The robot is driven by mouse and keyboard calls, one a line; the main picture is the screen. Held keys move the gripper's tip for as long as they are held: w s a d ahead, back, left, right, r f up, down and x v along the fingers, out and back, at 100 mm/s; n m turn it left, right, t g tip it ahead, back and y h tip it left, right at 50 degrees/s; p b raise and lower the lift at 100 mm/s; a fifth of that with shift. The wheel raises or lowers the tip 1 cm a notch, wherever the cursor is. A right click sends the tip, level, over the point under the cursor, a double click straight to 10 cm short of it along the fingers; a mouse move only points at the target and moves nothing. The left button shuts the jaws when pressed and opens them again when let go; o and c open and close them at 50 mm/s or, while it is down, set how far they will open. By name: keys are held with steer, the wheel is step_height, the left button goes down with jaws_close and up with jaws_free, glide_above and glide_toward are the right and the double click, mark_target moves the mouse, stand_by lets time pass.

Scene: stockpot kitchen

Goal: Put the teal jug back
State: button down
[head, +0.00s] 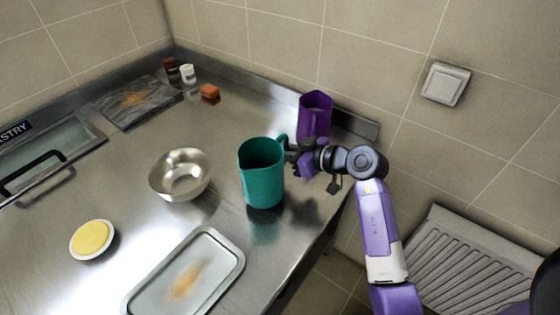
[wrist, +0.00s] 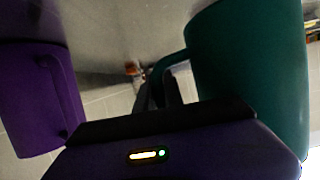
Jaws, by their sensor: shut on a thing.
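The teal jug (head: 261,174) is upright at the right part of the steel counter in the head view, its handle towards the upper right. My gripper (head: 288,149) is shut on that handle from the right. In the wrist view the teal jug (wrist: 250,65) fills the right side, and my gripper's fingers (wrist: 165,88) close at its handle. I cannot tell whether the jug's base touches the counter.
A purple jug (head: 315,115) stands close behind my gripper, near the wall; it also shows in the wrist view (wrist: 35,100). A steel bowl (head: 180,175) is left of the teal jug. A tray (head: 188,278) lies in front. A yellow-filled dish (head: 92,239) sits farther left.

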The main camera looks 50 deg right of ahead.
steer(key=shift+f, duration=1.75)
steer(key=c, duration=1.5)
jaws_free()
steer(key=shift+f, duration=0.1)
steer(key=shift+o, duration=0.2)
steer(key=shift+s+r, duration=0.2)
steer(key=shift+s, duration=0.1)
steer(key=v, duration=1.1)
steer(key=shift+s, duration=0.15)
steer(key=shift+r, duration=0.1)
